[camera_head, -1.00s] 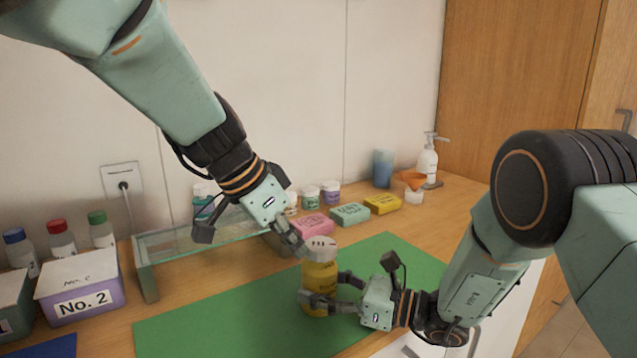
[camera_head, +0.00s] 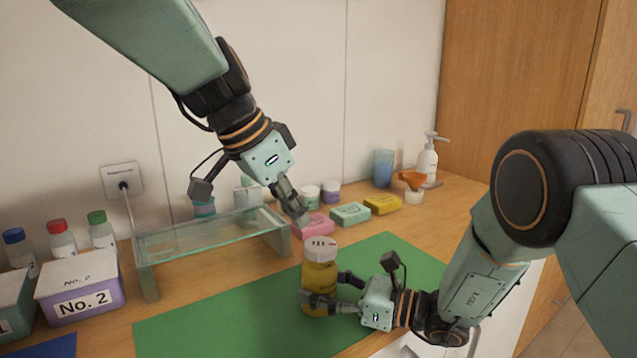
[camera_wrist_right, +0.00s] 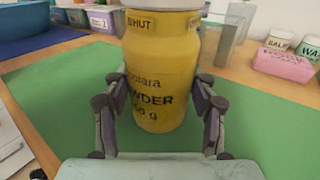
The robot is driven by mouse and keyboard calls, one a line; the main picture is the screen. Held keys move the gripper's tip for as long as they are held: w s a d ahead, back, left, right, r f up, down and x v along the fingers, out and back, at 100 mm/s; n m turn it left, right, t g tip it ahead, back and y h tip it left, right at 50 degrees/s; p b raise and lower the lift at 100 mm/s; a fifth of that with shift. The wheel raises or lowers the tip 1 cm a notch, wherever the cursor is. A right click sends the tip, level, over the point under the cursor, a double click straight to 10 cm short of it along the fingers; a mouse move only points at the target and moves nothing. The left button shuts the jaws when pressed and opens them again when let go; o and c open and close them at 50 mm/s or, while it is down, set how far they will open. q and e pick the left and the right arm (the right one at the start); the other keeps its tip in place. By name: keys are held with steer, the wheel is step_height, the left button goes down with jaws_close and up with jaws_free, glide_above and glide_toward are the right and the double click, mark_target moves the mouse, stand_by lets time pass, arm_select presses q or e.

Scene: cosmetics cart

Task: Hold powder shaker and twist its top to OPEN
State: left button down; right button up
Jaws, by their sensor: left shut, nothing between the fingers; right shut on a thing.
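The powder shaker (camera_head: 319,270) is a yellow bottle with a whitish top (camera_head: 320,247), standing upright on the green mat (camera_head: 225,315). My right gripper (camera_head: 330,300) is shut around its lower body from the right. In the right wrist view the shaker (camera_wrist_right: 160,75) sits between the two fingers, with "SHUT" and powder lettering on its front; its top is cut off by the upper edge. My left gripper (camera_head: 303,219) is shut and empty, above and slightly left of the top, apart from it. Small marks show on the top, but I cannot read them.
A glass shelf (camera_head: 210,236) stands behind the mat at left. The No. 2 box (camera_head: 80,290) and capped bottles are farther left. Pink (camera_head: 315,228), green (camera_head: 350,214) and yellow (camera_head: 382,204) soap blocks lie behind. The mat's left part is clear.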

arm_select(q)
steer(key=shift+s+d, duration=0.1)
steer(key=shift+d, duration=0.15)
arm_select(e)
steer(key=o, duration=1.3)
steer(key=v, duration=0.7)
arm_select(q)
steer(key=shift+f, duration=0.2)
arm_select(e)
steer(key=shift+s+d, duration=0.2)
steer(key=shift+d, duration=0.25)
